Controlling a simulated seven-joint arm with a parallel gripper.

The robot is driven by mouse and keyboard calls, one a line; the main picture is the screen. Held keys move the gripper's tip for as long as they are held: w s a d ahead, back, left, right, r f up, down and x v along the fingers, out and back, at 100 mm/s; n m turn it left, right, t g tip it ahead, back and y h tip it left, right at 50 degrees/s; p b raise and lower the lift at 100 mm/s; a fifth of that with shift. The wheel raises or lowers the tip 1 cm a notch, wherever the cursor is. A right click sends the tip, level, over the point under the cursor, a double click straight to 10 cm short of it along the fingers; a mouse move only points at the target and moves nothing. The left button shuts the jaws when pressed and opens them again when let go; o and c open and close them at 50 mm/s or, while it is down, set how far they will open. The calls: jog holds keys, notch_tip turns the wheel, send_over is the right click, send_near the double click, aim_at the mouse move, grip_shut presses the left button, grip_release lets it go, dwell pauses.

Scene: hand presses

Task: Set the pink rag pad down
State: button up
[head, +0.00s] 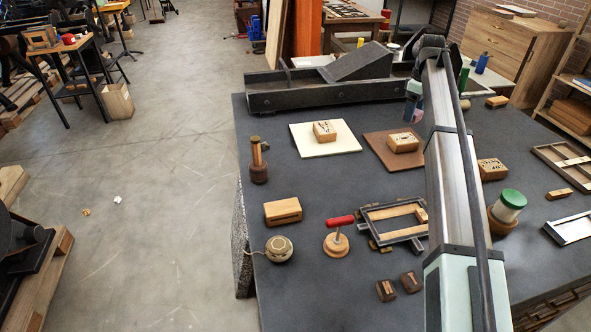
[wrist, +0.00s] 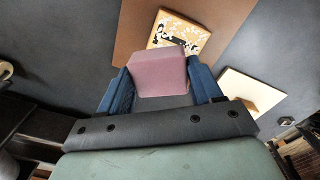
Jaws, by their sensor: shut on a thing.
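The pink rag pad (wrist: 160,76) is a pink block between the two blue fingers of my gripper (wrist: 162,84) in the wrist view. The fingers are shut on its sides. Beyond the pad in the wrist view is a wooden block with a black and white carved face (wrist: 178,36). It lies on a brown mat (wrist: 133,28); the pad overlaps both in the picture. In the head view this block (head: 403,142) sits on the brown mat (head: 378,140).
A cream mat (head: 345,145) with another wooden block (head: 324,131) lies to the left. A black press bed (head: 310,97) runs along the back. In front are a framed form (head: 378,236), a red-handled tool (head: 340,221) and a green-lidded jar (head: 512,200). Dark table shows between them.

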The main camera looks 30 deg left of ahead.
jog(key=s+a+n, duration=0.2)
jog(key=s+a, duration=0.7)
jog(key=a, duration=0.4)
jog(key=n, duration=1)
send_over(294, 169)
jog(key=shift+f, duration=0.55)
jog(key=shift+y, duration=0.3)
jog(key=shift+s+d+f, duration=0.1)
jog(key=shift+f, duration=4.55)
